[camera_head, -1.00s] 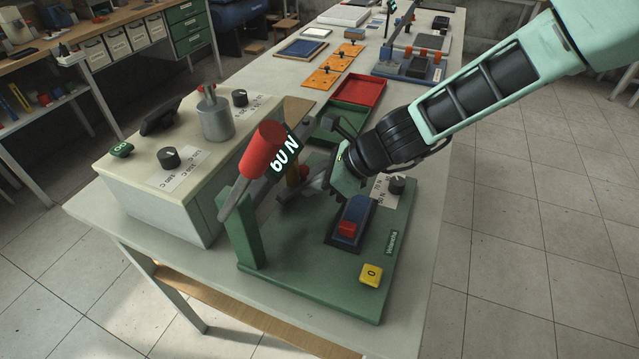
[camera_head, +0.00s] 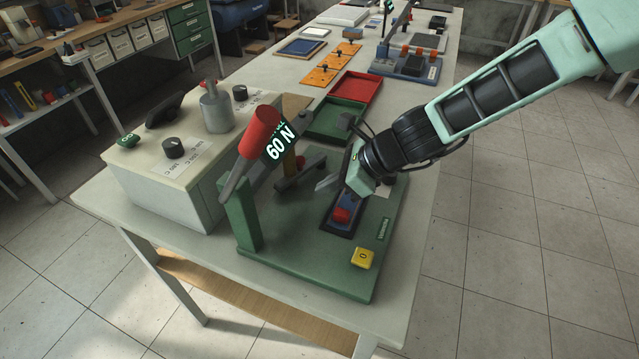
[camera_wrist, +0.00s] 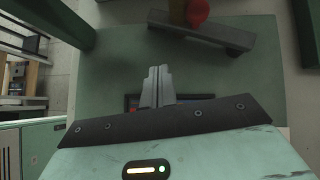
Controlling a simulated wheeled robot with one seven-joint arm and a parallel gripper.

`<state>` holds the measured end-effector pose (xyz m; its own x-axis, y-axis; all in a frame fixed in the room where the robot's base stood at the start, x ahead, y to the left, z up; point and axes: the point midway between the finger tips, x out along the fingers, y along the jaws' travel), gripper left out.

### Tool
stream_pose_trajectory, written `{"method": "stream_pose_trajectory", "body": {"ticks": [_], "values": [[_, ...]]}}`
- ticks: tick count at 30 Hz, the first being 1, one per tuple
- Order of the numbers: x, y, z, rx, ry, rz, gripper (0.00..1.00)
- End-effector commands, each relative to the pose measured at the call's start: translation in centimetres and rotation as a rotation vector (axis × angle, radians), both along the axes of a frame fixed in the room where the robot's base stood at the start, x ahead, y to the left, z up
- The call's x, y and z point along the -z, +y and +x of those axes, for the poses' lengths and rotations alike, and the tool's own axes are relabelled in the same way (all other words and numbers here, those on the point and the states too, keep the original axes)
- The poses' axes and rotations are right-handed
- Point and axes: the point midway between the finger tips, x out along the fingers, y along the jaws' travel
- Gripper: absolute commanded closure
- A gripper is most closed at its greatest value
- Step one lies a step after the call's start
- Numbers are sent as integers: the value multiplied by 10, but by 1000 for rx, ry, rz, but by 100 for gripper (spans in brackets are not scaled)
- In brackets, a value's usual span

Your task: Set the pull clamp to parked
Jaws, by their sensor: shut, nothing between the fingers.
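The pull clamp fixture is a green base plate (camera_head: 310,262) with a green post (camera_head: 243,215) at its left. A grey lever arm ending in a red handle (camera_head: 260,130) slants up from the post, with a "60 N" label (camera_head: 279,145) beside it. Behind the lever a yellowish post with a red knob stands near a dark bar (camera_head: 301,176). My gripper (camera_head: 324,184) is shut and empty above the plate, right of the lever and apart from it. In the wrist view the closed fingers (camera_wrist: 157,86) point toward the dark bar (camera_wrist: 203,33) and red knob (camera_wrist: 197,12).
A blue block with a red button (camera_head: 341,215) lies under my gripper, and a yellow button (camera_head: 362,258) is at the plate's front right. A grey control box (camera_head: 165,190) with knobs stands left. Green and red trays (camera_head: 356,87) lie behind.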

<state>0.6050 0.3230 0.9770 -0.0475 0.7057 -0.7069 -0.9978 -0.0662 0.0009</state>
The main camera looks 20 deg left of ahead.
Motion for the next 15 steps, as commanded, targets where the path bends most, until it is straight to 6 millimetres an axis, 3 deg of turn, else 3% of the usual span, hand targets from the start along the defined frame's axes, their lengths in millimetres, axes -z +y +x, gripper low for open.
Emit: {"method": "stream_pose_trajectory", "body": {"ticks": [15], "values": [[-58, -51, -25, 1, -5, 1, 100]]}}
